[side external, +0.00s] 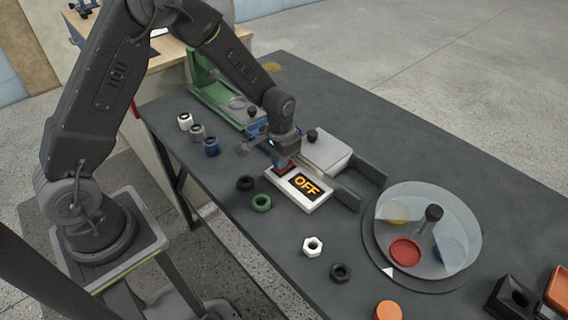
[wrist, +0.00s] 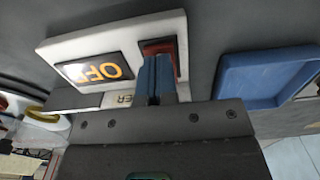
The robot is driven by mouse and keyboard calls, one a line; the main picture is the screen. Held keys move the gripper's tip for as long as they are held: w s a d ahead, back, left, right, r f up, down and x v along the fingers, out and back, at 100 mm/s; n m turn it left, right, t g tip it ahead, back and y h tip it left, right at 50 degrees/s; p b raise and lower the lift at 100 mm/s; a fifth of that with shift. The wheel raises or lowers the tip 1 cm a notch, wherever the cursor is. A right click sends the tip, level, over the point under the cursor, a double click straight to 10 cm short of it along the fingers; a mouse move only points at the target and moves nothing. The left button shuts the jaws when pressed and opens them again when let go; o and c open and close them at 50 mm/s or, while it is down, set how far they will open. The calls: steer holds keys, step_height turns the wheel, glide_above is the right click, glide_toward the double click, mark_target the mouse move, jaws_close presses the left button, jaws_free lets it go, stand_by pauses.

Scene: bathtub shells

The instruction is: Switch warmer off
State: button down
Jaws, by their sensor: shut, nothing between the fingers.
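The warmer switch box (side external: 318,202) is white and lies on the dark table, with a black display (side external: 307,186) that reads OFF in orange. The box (wrist: 60,45) and its display (wrist: 98,70) also show in the wrist view. A red button (side external: 284,167) sits at the box's left end. My gripper (side external: 281,160) is shut and empty, pointing down at the red button. In the wrist view its blue fingertips (wrist: 158,58) are together over the button (wrist: 160,46) and cover part of it. I cannot tell whether they touch it.
A white lidded box with a black knob (side external: 326,148) stands behind the switch. A green frame (side external: 212,95) is at the back left. Black and green rings (side external: 261,203) and nuts (side external: 313,246) lie in front. A clear round turntable (side external: 460,225) is to the right. A blue tray (wrist: 255,88) shows in the wrist view.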

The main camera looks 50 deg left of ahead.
steer(key=shift+r, duration=3.35)
steer(key=shift+r, duration=0.15)
steer(key=s+r+t, duration=0.4)
steer(key=s+r, duration=0.9)
steer(key=r, duration=0.4)
steer(key=s+r+t, duration=0.1)
steer(key=s+r, duration=0.1)
steer(key=s, duration=0.7)
steer(key=shift+d+t, duration=0.3)
steer(key=shift+d, duration=0.15)
